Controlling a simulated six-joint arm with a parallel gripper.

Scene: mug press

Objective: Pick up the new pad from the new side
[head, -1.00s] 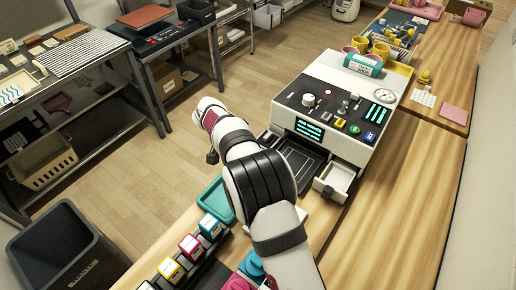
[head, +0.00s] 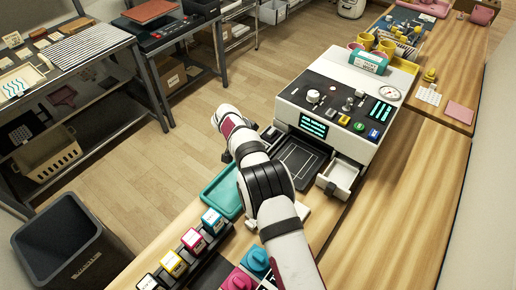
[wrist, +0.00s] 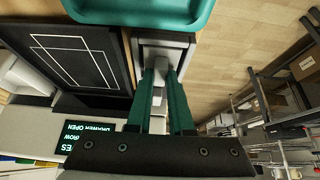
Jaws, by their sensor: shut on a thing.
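My gripper (wrist: 163,82) has two teal fingers that reach down into the narrow open drawer (wrist: 168,40) beside the black press bed. The fingers are shut on a small pale piece (wrist: 159,78), which looks like the new pad. Its outline is mostly hidden by the fingers. In the head view my white arm covers the gripper and most of this drawer. The black bed (wrist: 75,58) lies left of the fingers in the wrist view; it also shows in the head view (head: 298,163). The machine's display (wrist: 85,137) reads "drawer open", upside down.
A teal tray (head: 221,190) lies close in front of the drawer, also at the top of the wrist view (wrist: 140,12). A second open drawer (head: 340,177) juts from the press's right side. Several coloured boxes (head: 190,241) line the near table edge. Open floor lies left.

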